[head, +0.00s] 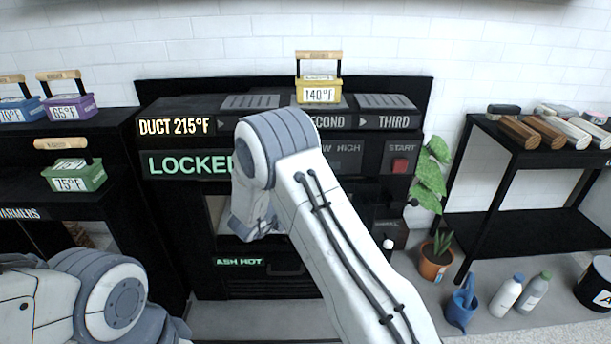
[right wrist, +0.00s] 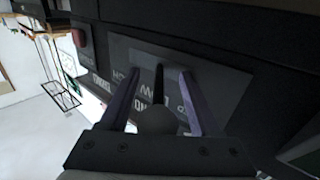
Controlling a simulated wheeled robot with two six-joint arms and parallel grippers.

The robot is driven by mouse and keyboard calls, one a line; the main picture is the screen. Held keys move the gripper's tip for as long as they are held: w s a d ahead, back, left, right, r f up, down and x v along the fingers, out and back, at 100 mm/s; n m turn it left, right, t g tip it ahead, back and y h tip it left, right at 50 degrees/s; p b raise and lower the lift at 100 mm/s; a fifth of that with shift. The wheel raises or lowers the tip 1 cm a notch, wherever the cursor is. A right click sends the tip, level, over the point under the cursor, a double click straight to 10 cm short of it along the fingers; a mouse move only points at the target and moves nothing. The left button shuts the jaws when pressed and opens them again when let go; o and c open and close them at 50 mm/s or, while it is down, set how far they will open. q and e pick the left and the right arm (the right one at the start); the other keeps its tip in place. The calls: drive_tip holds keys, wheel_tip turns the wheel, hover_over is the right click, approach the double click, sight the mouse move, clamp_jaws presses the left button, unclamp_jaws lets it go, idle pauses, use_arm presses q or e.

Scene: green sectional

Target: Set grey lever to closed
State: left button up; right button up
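A lever with a grey ball knob (right wrist: 154,121) on a dark stem stands out from a grey plate (right wrist: 225,90) in the right wrist view. My right gripper (right wrist: 158,74) is open, with one finger on each side of the lever and a visible gap to the knob. The plate's lettering is partly covered by the fingers. In the head view my right arm hides this lever and the gripper. My left gripper is out of the head view; only part of the left arm shows at lower left.
The black oven (head: 420,100) shows DUCT 215°F, ASH HOT and a partly covered LOCKED. A red START button (head: 400,166) and a white knob (head: 388,243) are at its right. A yellow 140°F box (head: 320,82) stands on top. A plant pot (head: 436,262) and bottles (head: 507,293) stand right.

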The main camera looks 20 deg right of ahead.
drive_tip(key=shift+a, duration=0.15)
drive_tip(key=p+v, duration=0.2)
drive_tip(key=v, duration=0.8)
drive_tip(key=shift+s, duration=0.2)
drive_tip(key=shift+a+f, duration=0.1)
